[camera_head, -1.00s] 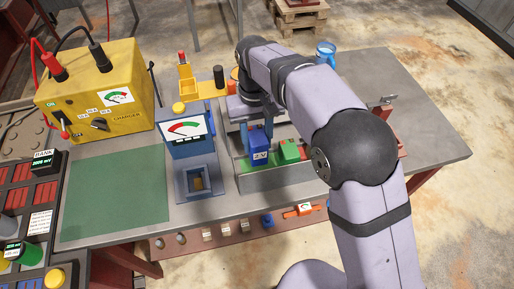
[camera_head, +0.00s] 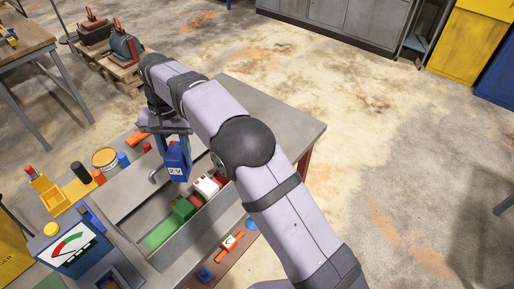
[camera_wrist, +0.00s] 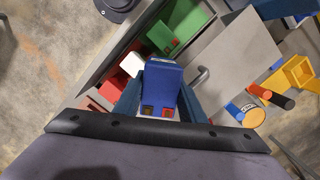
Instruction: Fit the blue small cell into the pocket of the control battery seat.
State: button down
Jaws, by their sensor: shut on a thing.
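My gripper (camera_head: 170,137) is shut on the blue small cell (camera_head: 177,162), marked 2V, and holds it upright above the grey tray. In the wrist view the cell (camera_wrist: 163,78) sits between the two blue fingers, with its terminal end towards the camera. A blue stand with a meter dial (camera_head: 75,247) is at the lower left of the head view. Only part of the open pocket in front of its dial shows, at the bottom edge. I cannot tell whether this stand is the control battery seat.
The grey tray (camera_head: 160,258) holds a green cell (camera_head: 183,208), a white cell (camera_head: 207,185) and red blocks. A yellow holder (camera_head: 47,193), a black cylinder (camera_head: 80,172) and a round tin (camera_head: 105,158) stand to the left. The far right of the bench (camera_head: 280,115) is clear.

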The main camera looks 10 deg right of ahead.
jog(key=w+d+f+m+t+p, duration=0.1)
jog(key=w+d+f+m, duration=0.1)
jog(key=w+d+m, duration=0.7)
jog(key=w+d+f+m+t+p, duration=0.1)
jog(key=w+d+f+m, duration=0.1)
jog(key=w+d+m, duration=0.8)
jog(key=d+m, duration=0.4)
jog(key=d, duration=0.1)
jog(key=shift+w+d+f+m+y+p, duration=0.2)
jog(key=shift+w+f+m+y+p, duration=0.1)
jog(key=shift+f+y+p, duration=0.1)
jog(key=shift+m, duration=0.3)
jog(key=shift+w+a+f+m, duration=0.15)
jog(key=shift+f+m, duration=0.05)
jog(key=shift+m, duration=0.3)
jog(key=shift+f, duration=0.1)
